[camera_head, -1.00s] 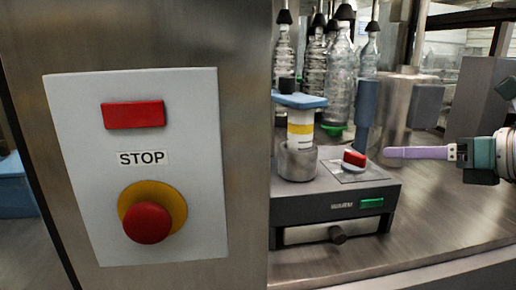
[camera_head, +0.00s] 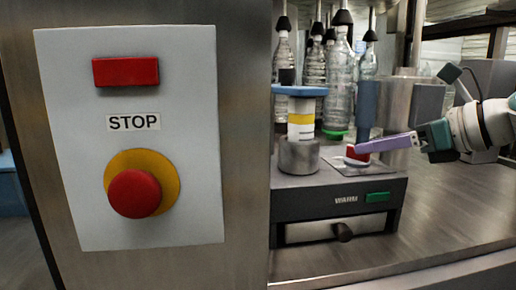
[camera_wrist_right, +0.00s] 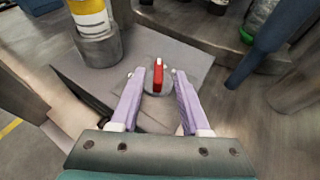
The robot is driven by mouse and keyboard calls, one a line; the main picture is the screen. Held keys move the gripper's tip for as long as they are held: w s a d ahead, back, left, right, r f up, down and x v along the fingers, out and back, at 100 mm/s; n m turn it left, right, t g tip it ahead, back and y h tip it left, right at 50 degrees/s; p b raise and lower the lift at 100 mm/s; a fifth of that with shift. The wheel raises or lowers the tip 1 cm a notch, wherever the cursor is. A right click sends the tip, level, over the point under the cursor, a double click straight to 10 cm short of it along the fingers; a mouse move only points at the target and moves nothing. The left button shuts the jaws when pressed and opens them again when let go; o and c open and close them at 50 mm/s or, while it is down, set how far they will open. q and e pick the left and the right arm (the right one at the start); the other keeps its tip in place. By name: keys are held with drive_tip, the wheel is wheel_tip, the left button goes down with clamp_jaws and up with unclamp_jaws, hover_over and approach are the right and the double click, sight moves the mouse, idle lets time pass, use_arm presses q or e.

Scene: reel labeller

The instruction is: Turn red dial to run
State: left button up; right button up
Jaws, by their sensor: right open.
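The red dial (camera_head: 357,154) sits on a pale round base on top of the dark labeller box (camera_head: 337,200). In the right wrist view the red dial (camera_wrist_right: 158,75) shows just beyond and between the fingertips, its bar pointing away from me. My right gripper (camera_head: 358,148) comes in from the right with its purple fingers at the dial in the head view. In the wrist view the right gripper (camera_wrist_right: 157,92) is open, one finger on each side of the dial's near end. Contact cannot be told. My left gripper is not in view.
A steel panel with a red stop button (camera_head: 134,193) fills the left. A reel on a metal cup (camera_head: 299,156) stands left of the dial. A blue post (camera_head: 367,104) rises behind it, with glass bottles (camera_head: 340,85) further back. The counter at right is clear.

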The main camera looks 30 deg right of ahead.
sight(358, 156)
drive_tip(key=shift+w+a, duration=0.2)
drive_tip(key=shift+w, duration=0.6)
drive_tip(key=shift+f+p+x, duration=0.25)
drive_tip(key=shift+p+x, duration=0.2)
drive_tip(key=shift+x, duration=0.65)
drive_tip(key=shift+s, duration=0.1)
drive_tip(key=shift+c, duration=0.2)
clamp_jaws()
